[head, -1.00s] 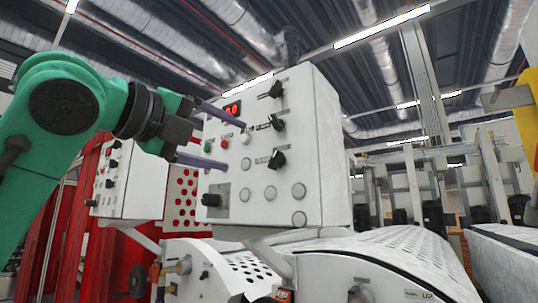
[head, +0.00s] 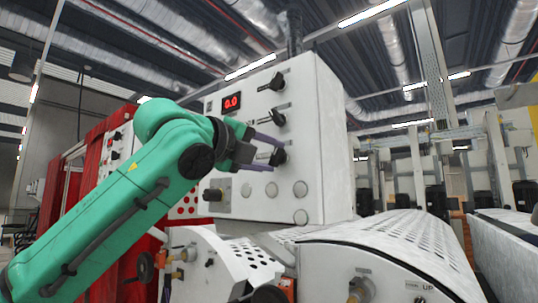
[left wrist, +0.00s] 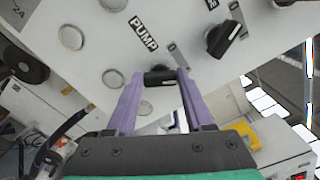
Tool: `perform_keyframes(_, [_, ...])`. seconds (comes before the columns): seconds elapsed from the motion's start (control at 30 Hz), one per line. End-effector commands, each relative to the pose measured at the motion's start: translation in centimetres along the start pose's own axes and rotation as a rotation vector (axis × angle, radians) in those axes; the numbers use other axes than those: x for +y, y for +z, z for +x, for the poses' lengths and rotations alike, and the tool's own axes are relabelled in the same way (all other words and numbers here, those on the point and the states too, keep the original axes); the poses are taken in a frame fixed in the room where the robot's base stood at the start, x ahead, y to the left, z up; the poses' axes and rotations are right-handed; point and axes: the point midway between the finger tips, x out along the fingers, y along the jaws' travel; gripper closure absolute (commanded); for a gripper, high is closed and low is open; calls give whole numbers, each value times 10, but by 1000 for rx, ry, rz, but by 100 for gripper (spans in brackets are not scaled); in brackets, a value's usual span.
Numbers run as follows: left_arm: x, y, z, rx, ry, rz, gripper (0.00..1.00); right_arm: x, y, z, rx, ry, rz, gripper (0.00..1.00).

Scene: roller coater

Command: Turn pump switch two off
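The white control box (head: 240,170) carries three black rotary switches in a column: the top one (head: 276,82), the middle one (head: 278,119) and the lowest one (head: 279,156). My left gripper (head: 272,153) is at the lowest switch. In the left wrist view, its purple fingers (left wrist: 160,80) stand apart on either side of a black switch handle (left wrist: 160,77), close to its ends; firm contact cannot be made out. A "PUMP" label (left wrist: 144,35) is beside this switch; no number is readable. Another black switch (left wrist: 224,38) is to the right. My right gripper is not in view.
A red display (head: 232,102) reads 0.0. Round buttons (head: 300,189) sit below the switches. A perforated white roller cover (head: 390,240) lies below the box on the right. Red framing (head: 90,170) stands at the left.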

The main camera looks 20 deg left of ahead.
Motion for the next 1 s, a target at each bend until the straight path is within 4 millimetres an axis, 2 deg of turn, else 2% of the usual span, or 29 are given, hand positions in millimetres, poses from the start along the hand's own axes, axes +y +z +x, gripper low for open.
perform_keyframes(0.27, [0, -1, 0, 3, -1, -23, 100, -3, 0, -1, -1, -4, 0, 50])
perform_keyframes(0.47, [0, -1, 1, 4, 1, -104, 100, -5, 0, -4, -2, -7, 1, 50])
perform_keyframes(1.0, [1, -2, 1, 5, 2, -569, 100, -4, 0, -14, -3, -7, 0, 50])
